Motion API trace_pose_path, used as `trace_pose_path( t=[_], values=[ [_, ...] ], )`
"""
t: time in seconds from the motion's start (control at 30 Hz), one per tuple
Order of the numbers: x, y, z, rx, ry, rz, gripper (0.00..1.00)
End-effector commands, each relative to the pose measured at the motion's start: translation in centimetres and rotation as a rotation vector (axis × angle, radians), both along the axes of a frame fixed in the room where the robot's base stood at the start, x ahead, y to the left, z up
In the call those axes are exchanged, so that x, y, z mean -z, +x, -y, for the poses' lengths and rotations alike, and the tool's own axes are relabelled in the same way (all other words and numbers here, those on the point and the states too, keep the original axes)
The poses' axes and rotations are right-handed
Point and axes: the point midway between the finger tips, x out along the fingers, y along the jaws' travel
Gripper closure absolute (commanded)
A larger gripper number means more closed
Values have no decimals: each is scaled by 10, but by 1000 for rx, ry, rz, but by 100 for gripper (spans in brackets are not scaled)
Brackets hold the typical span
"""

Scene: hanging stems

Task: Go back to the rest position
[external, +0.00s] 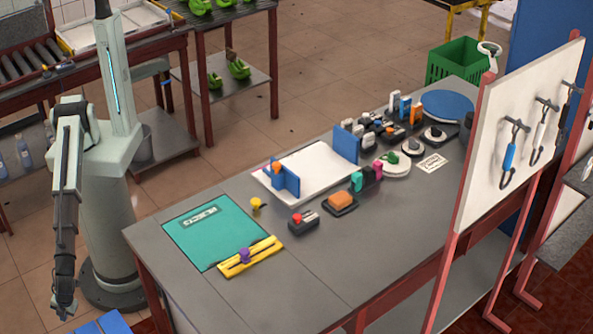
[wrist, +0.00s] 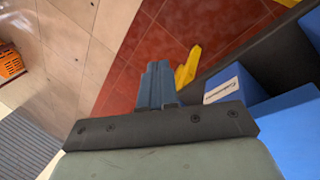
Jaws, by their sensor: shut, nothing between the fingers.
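My gripper (external: 64,304) hangs low at the left in the external view, with my arm folded downward beside my column. It is off the left end of the grey table, above the floor. In the wrist view my gripper (wrist: 157,84) has its fingers together, with nothing seen between them. It points at the red tiled floor. No object touches it in either view.
The grey table (external: 190,285) carries a teal mat (external: 215,234), a yellow tray (external: 250,258) and several small objects. Blue boxes (external: 104,324) lie below my gripper; in the wrist view they are at the right. A white board (external: 517,150) with hanging tools stands at the right.

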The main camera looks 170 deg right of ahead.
Motion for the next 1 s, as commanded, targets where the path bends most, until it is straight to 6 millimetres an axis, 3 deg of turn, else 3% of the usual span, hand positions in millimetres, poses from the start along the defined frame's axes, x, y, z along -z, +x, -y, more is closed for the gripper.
trace_pose_path(
  t=[0.03, 0.2, 0.6, 0.8, 1.0],
  values=[
    [10, -30, 13, 22, 19, -41, 100],
    [42, -112, 38, 87, 100, -174, 100],
    [82, -286, 73, 165, 254, -426, 100],
    [91, -353, 83, 153, 303, -516, 100],
    [95, -392, 88, 135, 331, -566, 100]
  ],
)
